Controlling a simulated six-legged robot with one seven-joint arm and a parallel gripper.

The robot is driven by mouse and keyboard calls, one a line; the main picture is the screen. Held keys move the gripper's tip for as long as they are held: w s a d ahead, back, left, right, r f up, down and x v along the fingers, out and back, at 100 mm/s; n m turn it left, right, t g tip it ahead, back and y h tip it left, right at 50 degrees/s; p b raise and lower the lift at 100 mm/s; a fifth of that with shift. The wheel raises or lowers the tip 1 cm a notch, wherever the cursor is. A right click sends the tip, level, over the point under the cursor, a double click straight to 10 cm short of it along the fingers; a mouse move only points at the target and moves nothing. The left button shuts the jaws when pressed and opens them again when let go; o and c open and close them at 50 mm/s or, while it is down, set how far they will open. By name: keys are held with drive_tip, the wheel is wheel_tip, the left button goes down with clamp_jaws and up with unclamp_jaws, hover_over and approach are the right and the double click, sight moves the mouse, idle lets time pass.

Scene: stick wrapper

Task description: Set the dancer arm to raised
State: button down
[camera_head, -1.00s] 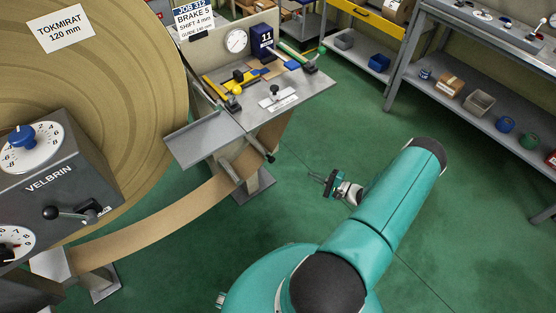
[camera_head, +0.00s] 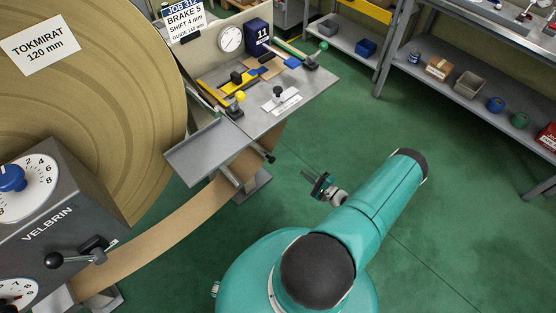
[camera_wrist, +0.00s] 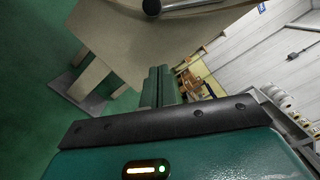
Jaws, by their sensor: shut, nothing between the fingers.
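A dark bar with a black knob-like end (camera_head: 268,156), perhaps the dancer arm, sticks out below the front edge of the grey work table, close to the brown paper web (camera_head: 165,240). In the wrist view a metal bar with a dark round end (camera_wrist: 152,7) crosses the top over a broad tan sheet (camera_wrist: 125,40); I cannot tell for sure whether it is the same part. My gripper (camera_head: 309,176) is right of the table's stand, over open floor, apart from the bar. In the wrist view my gripper (camera_wrist: 158,84) has its fingers together and empty.
The big paper roll (camera_head: 100,110) and the VELBRIN control box (camera_head: 60,215) stand left. A shelf (camera_head: 480,90) with bins stands at the right. Green floor between is clear.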

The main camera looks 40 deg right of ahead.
drive_tip(key=shift+s, duration=0.15)
drive_tip(key=w+a+r, duration=0.2)
drive_tip(key=w+a, duration=0.2)
drive_tip(key=w, duration=0.6)
drive_tip(key=shift+a, duration=0.3)
drive_tip(key=shift+w+r, duration=0.1)
drive_tip(key=shift+r, duration=0.05)
